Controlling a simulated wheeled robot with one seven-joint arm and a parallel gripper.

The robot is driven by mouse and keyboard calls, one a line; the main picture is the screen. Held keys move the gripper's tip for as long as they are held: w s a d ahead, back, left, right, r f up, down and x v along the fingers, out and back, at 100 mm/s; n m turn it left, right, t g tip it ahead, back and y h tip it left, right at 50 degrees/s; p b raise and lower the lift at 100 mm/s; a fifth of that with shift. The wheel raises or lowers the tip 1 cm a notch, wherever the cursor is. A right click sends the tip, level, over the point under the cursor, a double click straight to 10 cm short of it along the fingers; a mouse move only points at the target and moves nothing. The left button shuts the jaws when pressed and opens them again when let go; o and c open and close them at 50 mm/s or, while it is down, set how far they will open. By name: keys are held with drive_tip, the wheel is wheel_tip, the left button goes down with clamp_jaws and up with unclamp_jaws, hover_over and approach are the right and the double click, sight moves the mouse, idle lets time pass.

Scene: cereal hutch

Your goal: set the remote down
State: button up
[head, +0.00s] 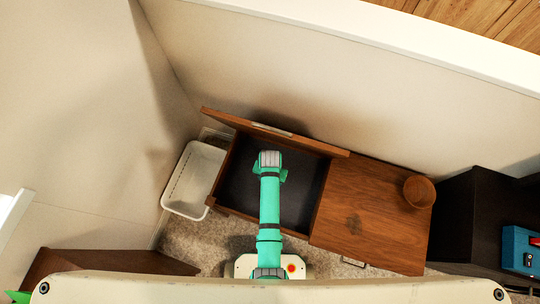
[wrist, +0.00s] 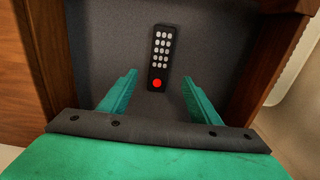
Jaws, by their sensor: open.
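The remote (wrist: 160,62) is a slim black bar with several pale buttons and one red button. In the wrist view it lies on the dark floor of the open wooden compartment (wrist: 105,40). The remote is hidden there.
The compartment's lid (head: 310,143) stands raised at the back, near the wall. A wooden bowl or cup (head: 419,191) is on the closed hutch top (head: 365,215). A white bin (head: 196,180) stands to the left. A dark cabinet (head: 470,215) is at the right.

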drive_tip(key=s+r+n+t, duration=0.2)
drive_tip(key=s+r+t, duration=0.45)
drive_tip(key=s, duration=0.45)
drive_tip(key=s+r+t, duration=0.3)
drive_tip(key=r, duration=0.7)
drive_tip(key=s+r+n+t, duration=0.1)
drive_tip(key=s+r+t, duration=0.2)
drive_tip(key=r, duration=0.8)
drive_tip(key=s+r+t, duration=0.3)
drive_tip(key=r, duration=0.7)
drive_tip(key=shift+s+d+r+n, duration=0.15)
drive_tip(key=shift+s+d+n, duration=0.05)
drive_tip(key=shift+s+n, duration=0.1)
